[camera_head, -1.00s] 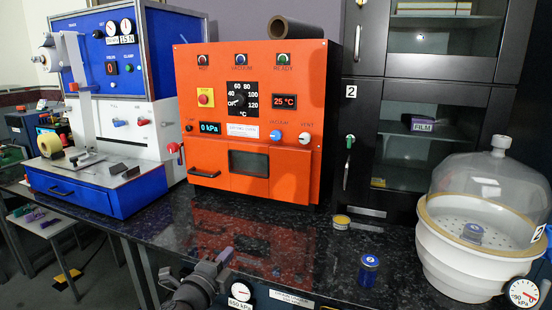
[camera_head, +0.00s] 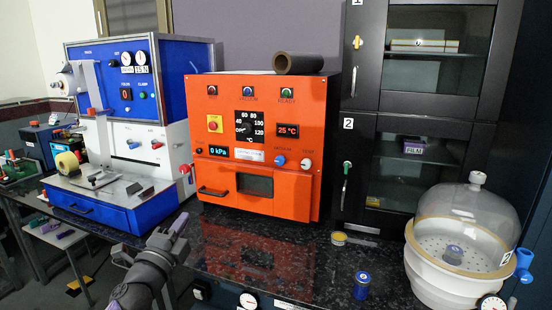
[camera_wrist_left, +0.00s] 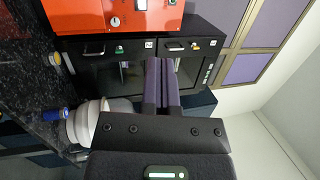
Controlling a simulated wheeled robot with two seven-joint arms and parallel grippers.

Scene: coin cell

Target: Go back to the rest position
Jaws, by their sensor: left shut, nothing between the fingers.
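My left gripper (camera_head: 172,229) is in front of the dark speckled bench, left of centre in the head view. It is shut and empty, apart from everything on the bench. In the left wrist view its two purple-grey fingers (camera_wrist_left: 162,82) lie together, with the cabinet behind them. My right gripper is not in view.
The bench (camera_head: 315,262) carries a blue-and-white machine (camera_head: 125,85), an orange vacuum oven (camera_head: 230,180), a blue jar (camera_head: 362,285), a small yellow-rimmed tin (camera_head: 339,239) and a domed desiccator (camera_head: 430,260). A black cabinet (camera_head: 350,215) stands behind. Gauges sit on the bench front.

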